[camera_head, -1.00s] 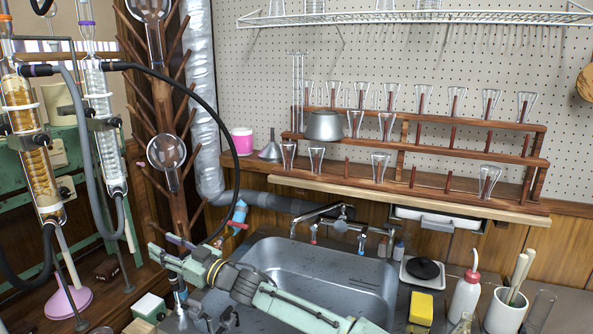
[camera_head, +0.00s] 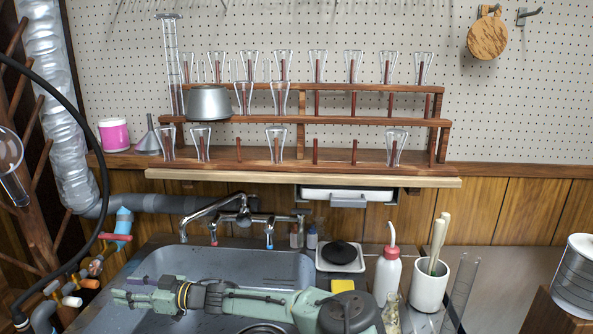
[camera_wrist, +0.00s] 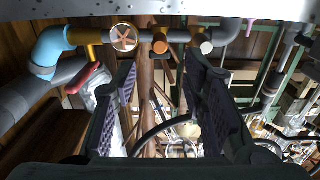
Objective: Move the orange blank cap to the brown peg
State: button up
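An orange cap (camera_head: 90,283) sits on a branch of the pipe run at the lower left of the head view. In the wrist view it appears as the orange end (camera_wrist: 160,42) of a short stub under a grey pipe, straight beyond the fingers. My gripper (camera_head: 118,295) reaches left over the sink, apart from the pipes. Its fingers (camera_wrist: 160,75) are spread, with nothing between them. Several brown pegs stand on the wooden rack; some are bare, such as this peg (camera_head: 315,151), others carry glassware. I cannot tell which is the task's peg.
A white cap (camera_head: 72,301) and a red valve handle (camera_head: 116,237) flank the orange cap. A black hose (camera_head: 103,160) loops down at left. A squeeze bottle (camera_head: 387,275) and white pot (camera_head: 429,286) stand right of the sink (camera_head: 290,262).

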aim_at(97, 284)
jog(key=shift+w+a+b, duration=0.2)
jog(key=shift+a+b, duration=0.55)
jog(key=shift+a, duration=1.5)
jog(key=shift+w+a+b, duration=0.15)
jog(key=shift+a+b, duration=0.55)
jog(key=shift+a, duration=1.55)
jog(key=shift+p, duration=0.4)
grip_shut()
jog(key=shift+d, duration=0.1)
jog(key=shift+s+d+p, duration=0.15)
jog(key=shift+d+p, duration=0.6)
jog(key=shift+d, duration=0.7)
jog(key=shift+s+d+p, duration=0.1)
jog(key=shift+d+p, duration=0.6)
jog(key=shift+d, duration=0.75)
